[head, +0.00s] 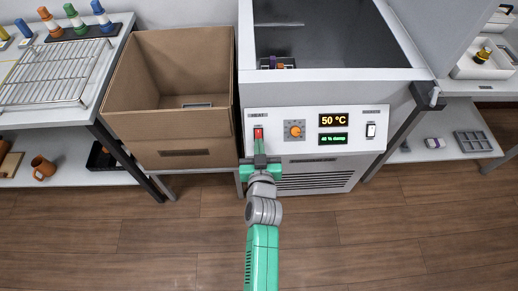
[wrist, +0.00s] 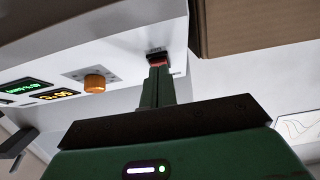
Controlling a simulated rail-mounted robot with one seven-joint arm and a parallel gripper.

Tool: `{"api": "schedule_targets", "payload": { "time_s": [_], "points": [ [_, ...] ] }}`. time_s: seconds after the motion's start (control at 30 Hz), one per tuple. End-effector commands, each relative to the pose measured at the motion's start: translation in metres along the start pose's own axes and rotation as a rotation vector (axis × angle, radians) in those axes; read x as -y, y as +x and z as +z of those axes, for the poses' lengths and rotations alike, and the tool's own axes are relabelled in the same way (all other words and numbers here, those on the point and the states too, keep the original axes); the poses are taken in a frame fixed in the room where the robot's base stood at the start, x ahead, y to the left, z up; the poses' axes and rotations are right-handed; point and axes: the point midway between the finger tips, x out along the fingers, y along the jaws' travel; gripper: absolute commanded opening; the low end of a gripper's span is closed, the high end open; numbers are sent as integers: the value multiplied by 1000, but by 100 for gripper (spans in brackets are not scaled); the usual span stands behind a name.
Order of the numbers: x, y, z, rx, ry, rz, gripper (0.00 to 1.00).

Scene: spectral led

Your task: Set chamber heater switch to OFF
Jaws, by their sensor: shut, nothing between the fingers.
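The chamber (head: 300,132) stands in the middle of the head view with a white control panel. A red rocker switch (head: 258,134) under a label that seems to read HEAT is at the panel's left end. My gripper (head: 260,158) is shut and empty, with its fingertips right at the lower part of this switch. In the wrist view the shut fingers (wrist: 159,72) point up at the panel and cover most of the switch, with a red strip (wrist: 158,63) of it showing. I cannot tell whether they touch it or which position it is in.
An orange knob (head: 295,131), a 50 °C display (head: 333,120), a green display (head: 333,138) and a white switch (head: 371,130) lie to the right on the panel. A cardboard box (head: 172,125) stands close on the left. The floor in front is clear.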

Motion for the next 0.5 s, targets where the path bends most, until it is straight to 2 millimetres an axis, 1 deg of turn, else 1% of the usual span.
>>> {"api": "schedule_targets", "payload": {
  "time_s": [0.27,0.37,0.5],
  "points": [
    [0,0,0,0,0,0,0],
    [0,2,6,0,0,0,0],
    [-1,9,22,0,0,1,0]
  ]
}}
